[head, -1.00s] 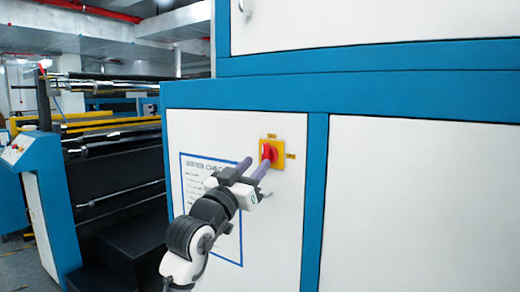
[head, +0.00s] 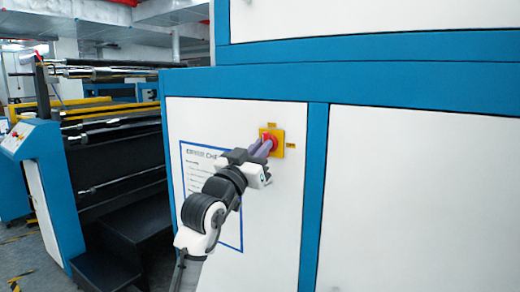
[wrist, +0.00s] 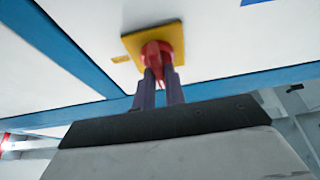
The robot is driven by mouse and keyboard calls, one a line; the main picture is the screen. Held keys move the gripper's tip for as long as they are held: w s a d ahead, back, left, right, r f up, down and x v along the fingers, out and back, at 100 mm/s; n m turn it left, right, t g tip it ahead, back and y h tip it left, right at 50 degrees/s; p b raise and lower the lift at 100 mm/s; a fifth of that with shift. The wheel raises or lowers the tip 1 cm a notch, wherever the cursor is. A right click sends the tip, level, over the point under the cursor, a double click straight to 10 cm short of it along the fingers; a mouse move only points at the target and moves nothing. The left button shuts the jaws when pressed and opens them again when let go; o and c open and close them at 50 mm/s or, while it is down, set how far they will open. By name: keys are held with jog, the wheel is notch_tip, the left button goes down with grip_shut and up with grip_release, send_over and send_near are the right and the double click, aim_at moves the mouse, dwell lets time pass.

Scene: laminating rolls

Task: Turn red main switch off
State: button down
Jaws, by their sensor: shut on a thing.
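The red main switch (head: 267,138) is a red rotary knob on a square yellow plate (head: 279,147), mounted on the white panel of a blue-framed cabinet. In the wrist view the red knob (wrist: 157,50) sits in the middle of its yellow plate (wrist: 131,41). My gripper (head: 265,146) is at the knob, its two purple-grey fingers pointing at the panel. In the wrist view my gripper's fingers (wrist: 158,78) are close together with the knob between their tips. The fingers hide part of the knob, and I cannot read its position marks.
A small yellow label (head: 290,146) is beside the plate. A blue-bordered notice (head: 192,200) is on the panel behind my arm. A roller machine (head: 105,150) with a blue side console (head: 30,160) stands to the left.

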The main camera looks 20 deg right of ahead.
jog(key=shift+f+m+b, duration=0.15)
jog(key=shift+m+b, duration=0.25)
jog(key=shift+b, duration=0.15)
jog(key=m+g+b, duration=0.1)
jog(key=m+g, duration=0.2)
jog(key=m, duration=0.4)
jog(key=m+g+b, duration=0.2)
jog(key=m+g, duration=0.1)
jog(key=m, duration=0.4)
jog(key=m+g+b, duration=0.2)
jog(key=m+g, duration=0.1)
jog(key=m, duration=0.4)
jog(key=shift+w+r+m, duration=0.1)
jog(key=shift+r+m, duration=0.2)
jog(key=shift+a, duration=0.1)
jog(key=c, duration=1.5)
grip_release()
jog(key=shift+o, duration=0.2)
